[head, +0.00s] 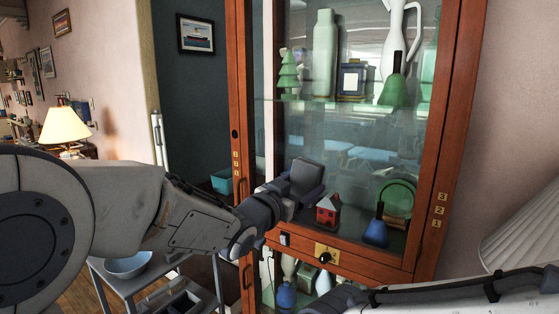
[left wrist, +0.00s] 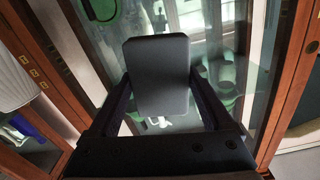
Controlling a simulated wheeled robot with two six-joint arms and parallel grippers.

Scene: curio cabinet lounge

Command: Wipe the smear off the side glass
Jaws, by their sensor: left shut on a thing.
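My left gripper (head: 297,191) is shut on a dark grey, block-like pad (head: 306,172). It holds the pad upright in front of the curio cabinet's glass (head: 345,135). In the left wrist view the pad (left wrist: 158,76) sits between the two dark fingers, with the glass behind it. I cannot tell whether the pad touches the glass. No smear can be made out clearly; the pad and reflections cover part of the panes. My right arm shows at the bottom right of the head view, but its gripper's fingers do not show.
Wooden posts (head: 448,150) frame the cabinet. Inside are a green bell (head: 394,91), a red house (head: 328,210), a blue bell (head: 376,233) and vases. A small table with a blue bowl (head: 128,265) stands at left. A pleated lampshade (head: 525,240) is close at right.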

